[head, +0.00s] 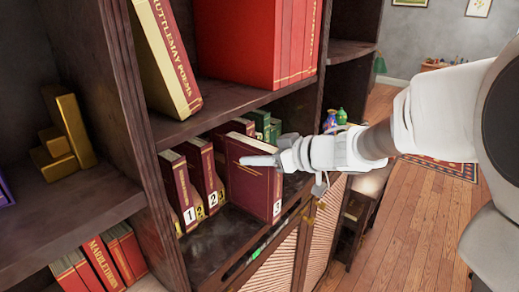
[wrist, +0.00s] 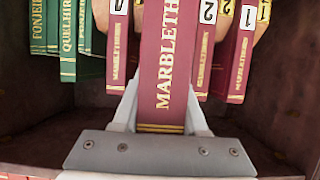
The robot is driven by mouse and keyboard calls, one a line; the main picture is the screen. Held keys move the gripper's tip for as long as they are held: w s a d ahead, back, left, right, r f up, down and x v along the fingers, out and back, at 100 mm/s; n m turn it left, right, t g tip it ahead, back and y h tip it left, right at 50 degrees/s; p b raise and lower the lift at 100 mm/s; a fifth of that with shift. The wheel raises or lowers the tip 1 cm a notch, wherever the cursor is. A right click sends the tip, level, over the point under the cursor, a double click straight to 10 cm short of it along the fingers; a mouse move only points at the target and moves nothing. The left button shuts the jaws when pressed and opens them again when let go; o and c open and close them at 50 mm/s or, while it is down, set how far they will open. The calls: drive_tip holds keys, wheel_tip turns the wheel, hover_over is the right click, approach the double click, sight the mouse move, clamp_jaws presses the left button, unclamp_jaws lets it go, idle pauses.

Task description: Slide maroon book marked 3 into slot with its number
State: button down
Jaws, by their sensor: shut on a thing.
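The maroon book (head: 250,178) with a white number tag at its lower corner, which looks like a 3, stands upright at the front of the middle shelf. My gripper (head: 283,158) is shut on it. In the wrist view the book's MARBLETH spine (wrist: 165,60) stands between the two fingers of my gripper (wrist: 160,115). Maroon books tagged 1 (head: 175,185) and 2 (head: 202,165) stand left of it, beside wooden dividers with yellow number labels (head: 200,208). Another maroon book (wrist: 118,40) stands on its other side. The slot behind the held book is hidden.
Green books (head: 262,122) stand farther right on the shelf, with small colourful figures (head: 341,116) beyond. The shelf above holds large red books (head: 255,40) and a cream-paged book (head: 165,55). A dark upright post (head: 135,120) bounds the left side.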

drive_tip(key=shift+w+a+r, duration=0.15)
drive_tip(key=shift+a, duration=0.1)
idle(2.1)
drive_tip(key=shift+d, duration=0.25)
idle(0.7)
drive_tip(key=shift+a, duration=0.2)
idle(1.1)
drive_tip(key=shift+s+d, duration=0.25)
idle(0.5)
idle(0.3)
